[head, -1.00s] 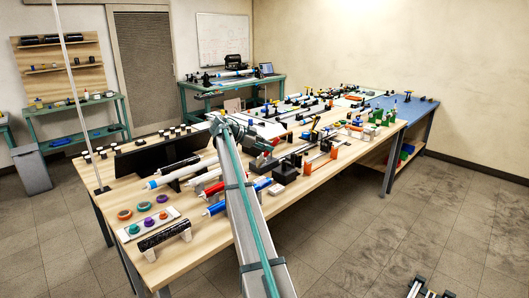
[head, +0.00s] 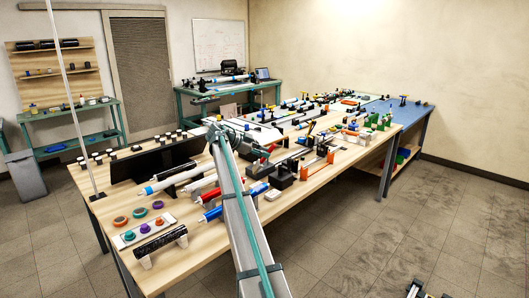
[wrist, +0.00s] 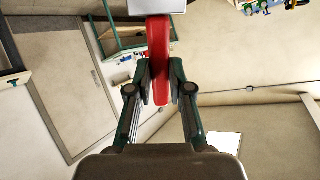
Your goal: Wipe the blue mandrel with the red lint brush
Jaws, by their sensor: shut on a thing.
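The blue mandrel (head: 212,214) lies on the near part of the long wooden table in the head view. It has a white end, and my arm hides its middle; more blue shows to the right of the arm (head: 257,189). In the wrist view my gripper (wrist: 160,76) is shut on the red handle of the lint brush (wrist: 158,45). A pale block shows at the brush's far end, cut off by the picture's top edge. In the head view my gripper (head: 250,150) is small, above the table beyond the blue mandrel, and its detail is unclear.
A red mandrel (head: 205,193) and a white one (head: 168,181) lie behind the blue one. A black roll (head: 159,240) and a tray of coloured rings (head: 140,231) are at the near left. Black fixtures (head: 281,177) stand right of my arm.

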